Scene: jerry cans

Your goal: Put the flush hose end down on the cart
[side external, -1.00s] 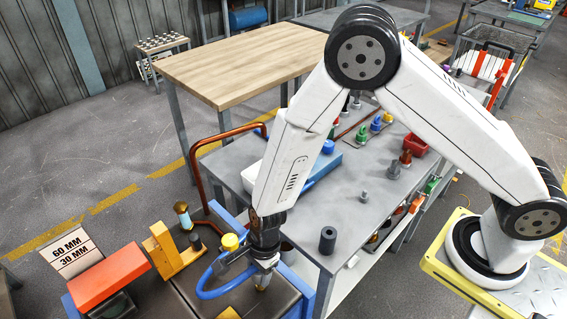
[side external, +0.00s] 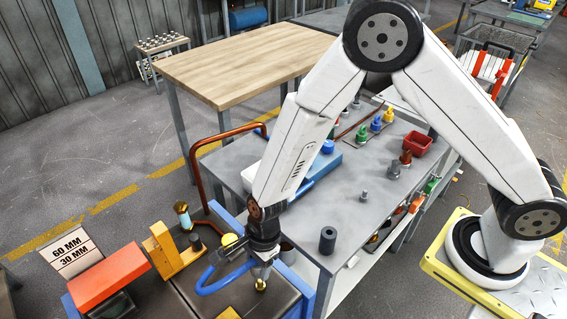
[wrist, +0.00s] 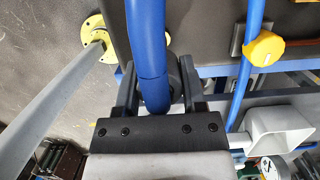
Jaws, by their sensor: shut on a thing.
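My gripper (side external: 264,254) is shut on the blue flush hose (side external: 205,287), low over the dark tank top at the lower middle of the side view. The hose loops from the gripper to the left. In the wrist view the hose (wrist: 151,60) lies between the two fingers of my gripper (wrist: 157,88). Just below the gripper is a brass fitting (side external: 261,285); whether the hose end touches it is unclear. The grey-topped cart (side external: 345,215) stands behind and right of the gripper.
A dark cylinder (side external: 327,240) stands near the cart's front edge. A blue can, a red bin (side external: 418,146) and several coloured fittings occupy its back. A copper-coloured rail (side external: 192,165) rises on the cart's left. A yellow knob (wrist: 265,48) is close right of the fingers.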

